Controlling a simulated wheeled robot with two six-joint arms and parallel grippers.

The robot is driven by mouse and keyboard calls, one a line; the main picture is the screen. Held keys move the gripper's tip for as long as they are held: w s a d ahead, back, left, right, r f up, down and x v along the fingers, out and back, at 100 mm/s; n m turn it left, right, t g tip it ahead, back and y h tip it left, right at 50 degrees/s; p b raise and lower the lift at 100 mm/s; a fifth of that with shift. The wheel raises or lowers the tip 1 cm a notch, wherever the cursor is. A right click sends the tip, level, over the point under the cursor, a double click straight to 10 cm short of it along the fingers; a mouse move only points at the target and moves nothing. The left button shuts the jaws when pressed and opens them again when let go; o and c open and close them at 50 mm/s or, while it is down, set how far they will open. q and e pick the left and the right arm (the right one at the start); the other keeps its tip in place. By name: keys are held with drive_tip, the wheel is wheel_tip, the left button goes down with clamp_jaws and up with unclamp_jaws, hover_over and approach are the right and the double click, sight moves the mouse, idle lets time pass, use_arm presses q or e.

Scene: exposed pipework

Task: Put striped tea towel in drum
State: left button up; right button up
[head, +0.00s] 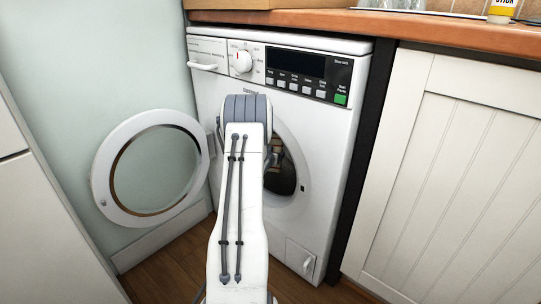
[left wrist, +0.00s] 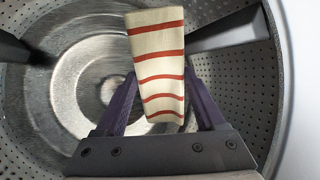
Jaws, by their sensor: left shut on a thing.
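The striped tea towel (left wrist: 158,62) is a folded cream strip with red stripes in the left wrist view. My left gripper (left wrist: 160,90) is shut on it, one finger on each side. Behind and around them is the perforated metal drum (left wrist: 75,85). In the head view, the washing machine (head: 208,95) stands with its round door (head: 105,165) swung open to the left. My arm reaches into its opening and hides most of the drum (head: 283,172), the gripper and the towel. My right gripper is not in view.
A wooden worktop (head: 450,27) runs above the machine. A white panelled cupboard (head: 440,180) stands close on the right. A pale wall (head: 90,60) is behind the open door. The wooden floor (head: 165,270) is clear where it shows.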

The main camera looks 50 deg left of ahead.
use_arm(q)
drive_tip(key=o, duration=1.4)
drive_tip(key=shift+d, duration=0.1)
drive_tip(key=p+v, duration=0.5)
drive_tip(key=v, duration=0.5)
drive_tip(key=shift+s+d+r, duration=0.1)
drive_tip(key=shift+r, duration=0.05)
